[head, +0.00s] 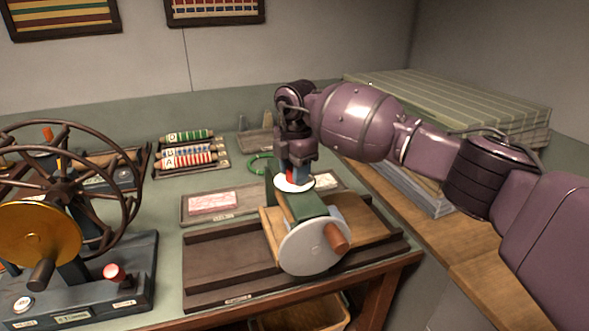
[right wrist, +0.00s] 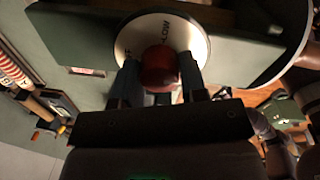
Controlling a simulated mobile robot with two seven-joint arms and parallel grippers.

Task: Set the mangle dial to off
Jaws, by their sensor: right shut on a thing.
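The mangle (head: 302,208) is a green-topped device on a dark wooden base, with a pale round hand wheel (head: 312,248) and a wooden handle on its front. Its dial (head: 295,185) is a white disc on top; in the right wrist view the dial (right wrist: 136,36) shows the word LOW and part of another word at its left edge. A red knob (right wrist: 160,67) stands at the dial. My right gripper (head: 294,172) comes from above and is shut on the knob, one finger on each side. The setting is not readable. My left gripper is not in view.
A large spoked wheel machine (head: 75,200) with a brass disc and red-knobbed lever stands at the left. Striped rolls (head: 188,155) sit in a rack behind. A pink block (head: 212,201) lies on a tray. Stacked striped cloth (head: 460,110) fills the back right.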

